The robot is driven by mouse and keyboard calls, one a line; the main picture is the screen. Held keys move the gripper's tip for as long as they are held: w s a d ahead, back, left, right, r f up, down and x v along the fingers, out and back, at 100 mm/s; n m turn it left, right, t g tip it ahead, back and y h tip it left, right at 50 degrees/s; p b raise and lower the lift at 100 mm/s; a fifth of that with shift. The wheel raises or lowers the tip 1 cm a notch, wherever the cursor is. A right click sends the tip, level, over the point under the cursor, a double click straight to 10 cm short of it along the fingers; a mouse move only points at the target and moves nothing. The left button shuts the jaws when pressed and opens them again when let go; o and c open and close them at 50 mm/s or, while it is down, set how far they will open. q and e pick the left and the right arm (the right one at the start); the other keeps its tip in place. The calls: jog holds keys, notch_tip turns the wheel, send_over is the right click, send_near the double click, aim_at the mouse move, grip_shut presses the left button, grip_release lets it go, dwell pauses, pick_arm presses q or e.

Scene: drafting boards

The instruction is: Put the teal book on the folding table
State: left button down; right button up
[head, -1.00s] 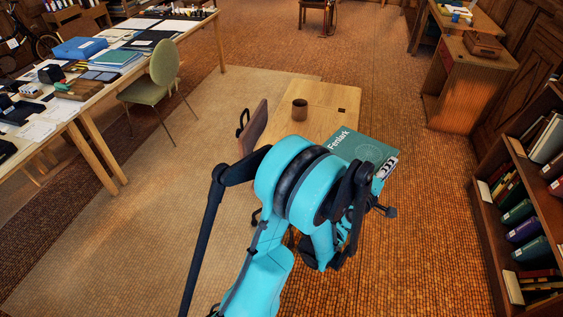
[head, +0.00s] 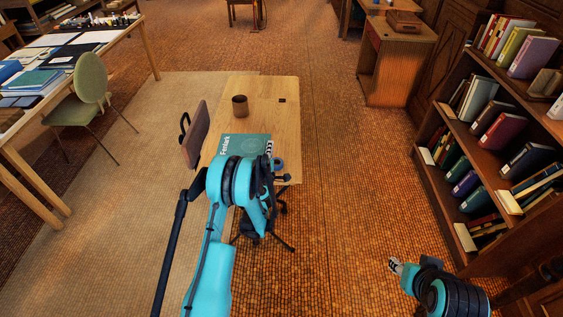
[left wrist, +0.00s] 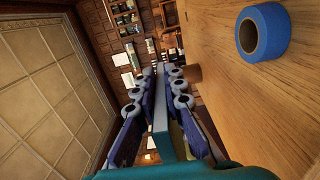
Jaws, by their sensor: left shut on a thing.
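The teal book (head: 232,148), with "Fenlark" on its cover, shows over the near part of the wooden folding table (head: 265,120) in the head view. My left gripper (head: 269,153) is shut on the book's right side; my arm hides its near part. In the left wrist view, the book's edge (left wrist: 161,125) stands between the two fingers (left wrist: 158,100), and the table top (left wrist: 240,105) lies to the right. I cannot tell whether the book touches the table. My right gripper (head: 396,266) is low at the right over the floor, with its jaws unclear.
A brown mug (head: 240,106) and a small dark thing (head: 282,100) are on the folding table. A bookcase (head: 470,135) is at right.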

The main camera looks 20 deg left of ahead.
pick_arm(q)
jog(key=b, duration=0.2)
send_over(288, 167)
notch_tip(288, 167, down, 4)
jog(key=shift+a+f, duration=0.1)
jog(key=shift+f, duration=0.15)
notch_tip(288, 167, down, 4)
jog(key=shift+f+b, duration=0.1)
jog(key=shift+b, duration=1)
jog(key=shift+f, duration=0.45)
jog(key=c, duration=1.6)
grip_release()
jog(key=shift+s, duration=0.1)
